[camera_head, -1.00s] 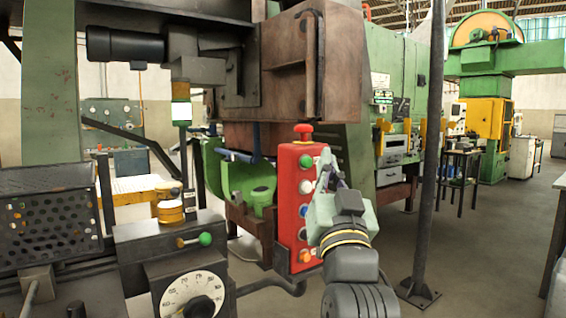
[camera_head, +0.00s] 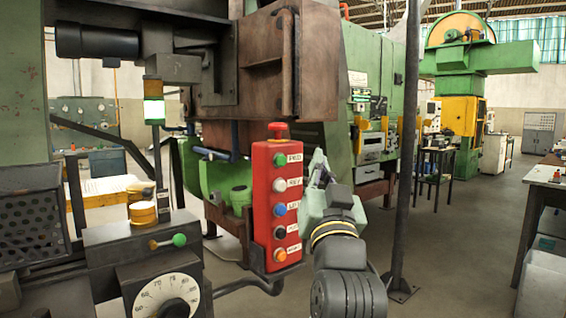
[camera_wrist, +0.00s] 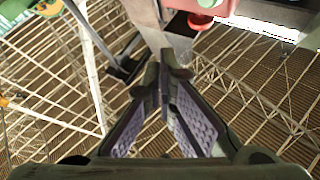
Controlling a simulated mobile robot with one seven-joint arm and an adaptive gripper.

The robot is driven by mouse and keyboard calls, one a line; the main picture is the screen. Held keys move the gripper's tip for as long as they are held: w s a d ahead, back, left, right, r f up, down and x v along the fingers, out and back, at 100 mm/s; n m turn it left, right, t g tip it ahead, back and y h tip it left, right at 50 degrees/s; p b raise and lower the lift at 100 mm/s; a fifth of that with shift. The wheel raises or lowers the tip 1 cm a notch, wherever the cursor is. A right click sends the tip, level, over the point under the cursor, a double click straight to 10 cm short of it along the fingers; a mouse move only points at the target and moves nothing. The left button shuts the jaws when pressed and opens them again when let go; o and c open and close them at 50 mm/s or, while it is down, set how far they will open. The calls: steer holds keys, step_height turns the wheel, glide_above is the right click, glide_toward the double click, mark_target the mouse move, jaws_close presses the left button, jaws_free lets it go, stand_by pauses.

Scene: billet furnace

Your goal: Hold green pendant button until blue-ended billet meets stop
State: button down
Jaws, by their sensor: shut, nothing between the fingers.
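The red pendant box (camera_head: 263,205) hangs at the centre of the head view, with a red mushroom button on top. Its green button (camera_head: 279,159) is the uppermost on the face, uncovered. My gripper (camera_head: 318,155) is just right of the pendant, apart from the green button. In the wrist view its fingers (camera_wrist: 163,72) meet at the tips, shut and empty. A red round part (camera_wrist: 202,20) shows beyond them at the top. A dark blue bar (camera_head: 215,153) lies below the brown furnace housing; I cannot tell whether it is the billet. No stop is identifiable.
A console with a dial (camera_head: 167,298) stands at front left. A grey pole (camera_head: 404,150) rises right of my arm. A workbench (camera_head: 545,180) stands at far right; floor between is open.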

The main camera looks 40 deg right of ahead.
mark_target(281, 161)
steer(key=w, duration=0.6)
steer(key=shift+w+a, duration=0.2)
steer(key=shift+a, duration=0.05)
steer(key=shift+w, duration=0.1)
stand_by(1.1)
steer(key=shift+w, duration=0.3)
